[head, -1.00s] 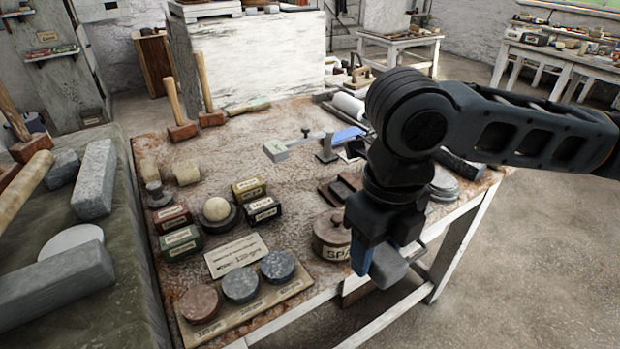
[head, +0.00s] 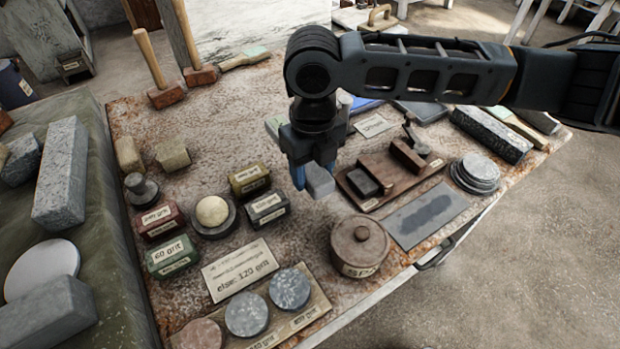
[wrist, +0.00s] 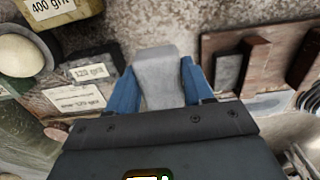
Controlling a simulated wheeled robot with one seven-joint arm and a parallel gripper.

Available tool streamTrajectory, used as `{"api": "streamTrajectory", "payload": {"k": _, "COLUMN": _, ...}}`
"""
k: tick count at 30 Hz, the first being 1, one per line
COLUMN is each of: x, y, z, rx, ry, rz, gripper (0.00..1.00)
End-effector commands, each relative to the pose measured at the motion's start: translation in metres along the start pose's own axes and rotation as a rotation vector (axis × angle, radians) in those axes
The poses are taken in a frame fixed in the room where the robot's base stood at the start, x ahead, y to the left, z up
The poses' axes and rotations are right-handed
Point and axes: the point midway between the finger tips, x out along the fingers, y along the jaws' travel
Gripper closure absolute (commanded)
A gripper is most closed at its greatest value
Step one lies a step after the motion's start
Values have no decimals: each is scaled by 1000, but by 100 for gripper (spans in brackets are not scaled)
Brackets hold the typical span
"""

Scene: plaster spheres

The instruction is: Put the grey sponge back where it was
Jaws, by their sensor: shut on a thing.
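My gripper (head: 312,178) is shut on a plain light grey block, the grey sponge (head: 321,184). It holds the sponge above the table, right of the small labelled blocks and left of the wooden tray. In the wrist view, the sponge (wrist: 157,76) sits between the two blue fingers, with no label visible on its seen face.
A dark 120 grit block (head: 267,208), an olive 400 grit block (head: 249,181), and red and green blocks stand around a pale sphere (head: 212,211) on a ring. A lidded pot (head: 360,243) stands near the front edge. The wooden tray (head: 425,176) holds dark blocks.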

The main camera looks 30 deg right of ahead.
Motion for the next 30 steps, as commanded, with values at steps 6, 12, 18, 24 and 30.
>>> {"api": "streamTrajectory", "payload": {"k": 6, "x": 10, "y": 2, "z": 5, "rx": 2, "ry": 1, "rz": 1, "gripper": 73}}
{"api": "streamTrajectory", "payload": {"k": 12, "x": 37, "y": 2, "z": 5, "rx": 2, "ry": 3, "rz": 1, "gripper": 73}}
{"api": "streamTrajectory", "payload": {"k": 18, "x": 44, "y": 2, "z": 5, "rx": 1, "ry": -1, "rz": 1, "gripper": 73}}
{"api": "streamTrajectory", "payload": {"k": 24, "x": 47, "y": 2, "z": 5, "rx": 1, "ry": 0, "rz": 1, "gripper": 73}}
{"api": "streamTrajectory", "payload": {"k": 30, "x": 46, "y": 2, "z": 5, "rx": 1, "ry": 0, "rz": 1, "gripper": 33}}
